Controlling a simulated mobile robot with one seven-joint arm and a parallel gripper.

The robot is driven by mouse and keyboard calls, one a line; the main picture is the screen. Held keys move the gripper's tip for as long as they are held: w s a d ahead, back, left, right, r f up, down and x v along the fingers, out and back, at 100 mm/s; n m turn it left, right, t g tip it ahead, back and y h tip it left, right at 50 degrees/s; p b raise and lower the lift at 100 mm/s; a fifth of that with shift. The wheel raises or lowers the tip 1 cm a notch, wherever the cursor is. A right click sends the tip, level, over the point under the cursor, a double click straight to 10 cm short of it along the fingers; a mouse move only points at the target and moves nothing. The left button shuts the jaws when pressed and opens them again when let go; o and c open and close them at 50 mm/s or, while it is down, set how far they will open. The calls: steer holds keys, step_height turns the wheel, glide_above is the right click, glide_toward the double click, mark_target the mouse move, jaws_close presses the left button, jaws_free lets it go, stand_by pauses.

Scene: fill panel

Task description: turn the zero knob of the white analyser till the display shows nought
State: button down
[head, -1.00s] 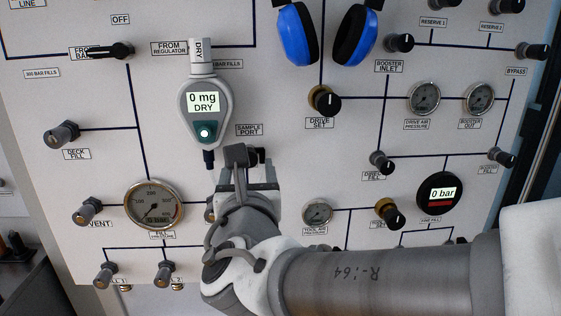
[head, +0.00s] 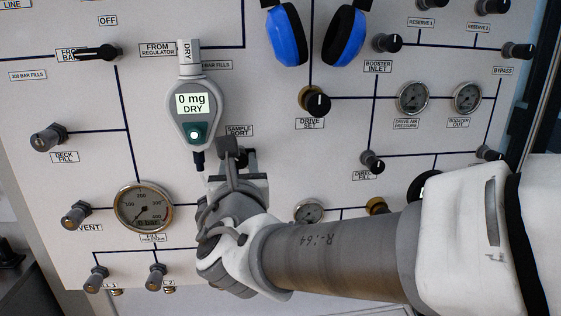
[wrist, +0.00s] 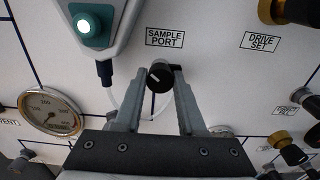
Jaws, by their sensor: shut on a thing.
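The white analyser (head: 196,125) hangs on the panel, left of centre in the head view. No knob marked zero can be read. My gripper (wrist: 160,72) is shut on a small black knob with a white mark (wrist: 159,76), under the SAMPLE PORT label, one finger on each side. In the head view my gripper (head: 237,152) is just right of the analyser's lower end and mostly hides this knob.
A thin clear tube (wrist: 119,106) runs near the left finger. The fill pressure gauge (head: 144,209) is lower left. Blue ear defenders (head: 286,35) hang above right. The drive set knob (head: 315,101) is to the right. Several other knobs stick out from the panel.

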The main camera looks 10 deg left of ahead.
steer(key=shift+f+b, duration=0.15)
steer(key=shift+b, duration=0.5)
steer(key=shift+m, duration=0.4)
steer(key=c, duration=0.5)
jaws_free()
steer(key=v, duration=1.7)
steer(key=shift+s, duration=0.25)
